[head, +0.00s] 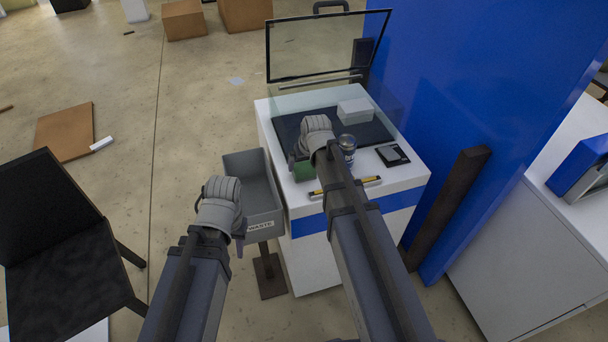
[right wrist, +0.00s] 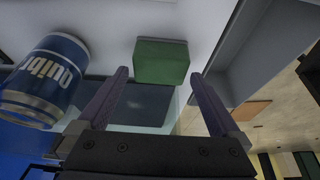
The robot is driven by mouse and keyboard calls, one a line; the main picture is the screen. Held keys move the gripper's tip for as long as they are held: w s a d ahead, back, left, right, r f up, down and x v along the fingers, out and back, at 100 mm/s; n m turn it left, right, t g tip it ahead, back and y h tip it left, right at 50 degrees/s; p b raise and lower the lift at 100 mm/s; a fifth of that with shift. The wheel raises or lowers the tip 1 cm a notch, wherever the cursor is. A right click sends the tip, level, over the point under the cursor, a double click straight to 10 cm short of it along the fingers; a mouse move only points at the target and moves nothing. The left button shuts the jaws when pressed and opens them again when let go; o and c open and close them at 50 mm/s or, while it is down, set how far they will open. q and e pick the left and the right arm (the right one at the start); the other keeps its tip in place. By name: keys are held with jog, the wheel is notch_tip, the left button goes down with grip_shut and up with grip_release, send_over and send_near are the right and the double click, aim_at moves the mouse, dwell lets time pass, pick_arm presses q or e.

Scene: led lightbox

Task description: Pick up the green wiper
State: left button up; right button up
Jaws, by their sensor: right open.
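The green wiper (right wrist: 162,62) is a small green block on the white counter top. In the head view the wiper (head: 305,171) is partly hidden behind my right arm, near the counter's left edge. My right gripper (right wrist: 160,73) is open, and the wiper appears beyond and between its two fingertips, with nothing held. In the head view its fingers are mostly hidden by the wrist. My left gripper (head: 239,240) hangs low beside the grey waste bin (head: 235,165); its jaws are too hidden to tell.
A blue can (right wrist: 45,78) stands close to my right gripper. The counter (head: 405,176) also carries a dark mat (head: 375,131), a white box (head: 355,111), a black device (head: 393,155) and a yellow-edged tool (head: 372,181). A raised glass lid (head: 325,48) stands at the back.

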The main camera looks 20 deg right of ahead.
aim_at(304, 167)
jog(key=b+x, duration=0.2)
jog(key=x, duration=0.2)
jog(key=shift+s+b, duration=0.1)
jog(key=shift+b, duration=0.2)
jog(key=shift+r, duration=0.15)
jog(key=c, duration=1.2)
notch_tip(304, 167, up, 10)
jog(key=p, duration=1)
jog(key=shift+r, duration=0.1)
jog(key=shift+c, duration=0.2)
